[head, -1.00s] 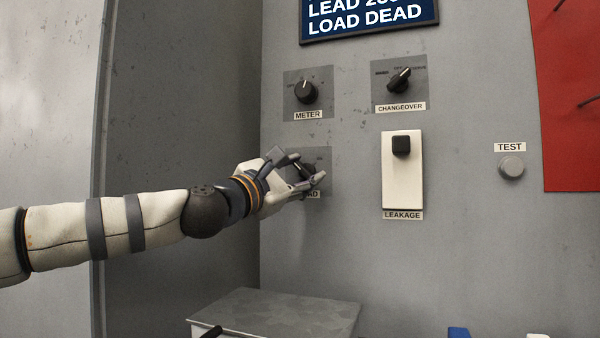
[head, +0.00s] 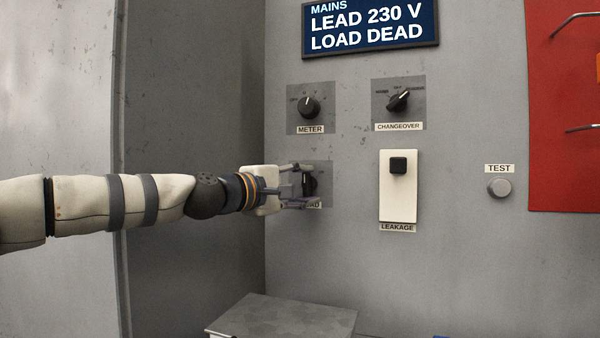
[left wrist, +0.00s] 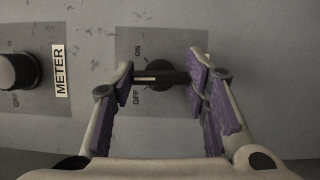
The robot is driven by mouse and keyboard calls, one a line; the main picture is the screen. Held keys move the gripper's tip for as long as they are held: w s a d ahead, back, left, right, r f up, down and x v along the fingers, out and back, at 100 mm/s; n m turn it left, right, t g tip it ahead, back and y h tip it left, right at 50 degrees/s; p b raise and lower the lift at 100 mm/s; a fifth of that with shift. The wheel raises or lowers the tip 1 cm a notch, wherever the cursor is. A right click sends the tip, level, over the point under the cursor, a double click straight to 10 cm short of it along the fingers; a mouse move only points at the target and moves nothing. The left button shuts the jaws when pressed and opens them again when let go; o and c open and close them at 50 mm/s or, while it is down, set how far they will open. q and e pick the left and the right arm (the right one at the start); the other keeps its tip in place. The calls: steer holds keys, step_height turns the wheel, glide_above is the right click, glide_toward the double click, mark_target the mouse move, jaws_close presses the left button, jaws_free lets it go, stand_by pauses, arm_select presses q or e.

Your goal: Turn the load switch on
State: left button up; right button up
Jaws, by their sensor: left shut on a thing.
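The load switch (head: 310,185) is a black rotary knob on a dark grey plate, below the METER knob in the head view. Its label is partly hidden by my left gripper. My left gripper (head: 307,185) is at the panel with its fingers around the knob, shut on it. In the left wrist view the black knob (left wrist: 165,77) lies between the purple finger pads (left wrist: 160,82). Its pale mark lies between the words ON and OFF. My right gripper is not in view.
The METER knob (head: 310,108) is above, the CHANGEOVER knob (head: 398,101) above right. The LEAKAGE switch (head: 398,190) and TEST button (head: 499,187) are to the right. The display (head: 370,28) reads LEAD 230 V, LOAD DEAD. A grey box (head: 285,318) stands below.

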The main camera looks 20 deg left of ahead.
arm_select(q)
steer(key=m, duration=0.1)
steer(key=r+m+p, duration=0.1)
steer(key=shift+s+r+m+g, duration=0.1)
steer(key=shift+s+m+g, duration=0.1)
steer(key=shift+m+g, duration=0.15)
steer(key=shift+m+g+y+p, duration=0.35)
steer(key=shift+m+y+p, duration=0.15)
steer(key=shift+m+p, duration=0.15)
steer(key=shift+w+f+m+y, duration=0.1)
steer(key=shift+f+m+y, duration=0.1)
steer(key=shift+m, duration=0.3)
steer(key=shift+w+f+m+y, duration=0.1)
steer(key=shift+m+y, duration=0.1)
steer(key=shift+m, duration=0.3)
steer(key=shift+f+m+g+y+p, duration=0.1)
steer(key=shift+m+g+y+p, duration=0.35)
steer(key=shift+m, duration=0.45)
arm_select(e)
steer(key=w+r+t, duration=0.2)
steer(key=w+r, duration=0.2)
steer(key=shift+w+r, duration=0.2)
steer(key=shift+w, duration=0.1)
arm_select(q)
steer(key=o, duration=1.1)
steer(key=shift+o, duration=0.2)
steer(key=v, duration=0.7)
steer(key=shift+s, duration=0.25)
